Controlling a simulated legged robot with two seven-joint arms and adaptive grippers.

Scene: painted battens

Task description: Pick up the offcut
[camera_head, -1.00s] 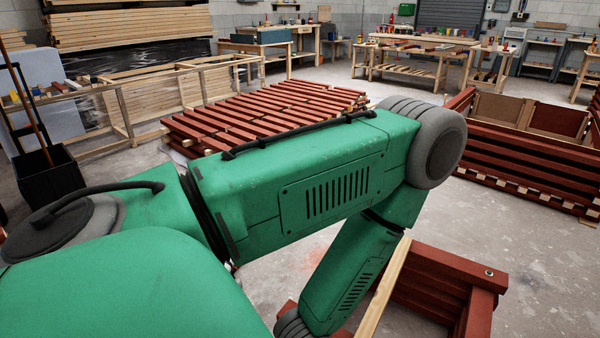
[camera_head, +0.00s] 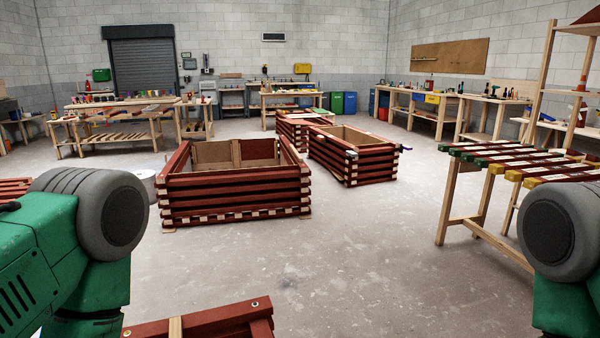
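A short end of a pale wood piece (camera_head: 175,329) shows at the bottom edge, against the red batten crate (camera_head: 235,316) nearest me. Most of the piece is cut off by the frame, and I cannot tell whether it is the offcut. No other piece stands out clearly as the offcut. My green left arm with its grey joint fills the lower left, and my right arm shows at the right edge. Both grippers are outside the view, so I cannot see what they hold.
Red batten planters (camera_head: 235,188) and (camera_head: 352,156) stand ahead. A table with painted battens (camera_head: 520,160) is at the right, beside a wooden shelf rack (camera_head: 541,75). Workbenches (camera_head: 125,108) line the back. The concrete floor (camera_head: 340,250) between is clear.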

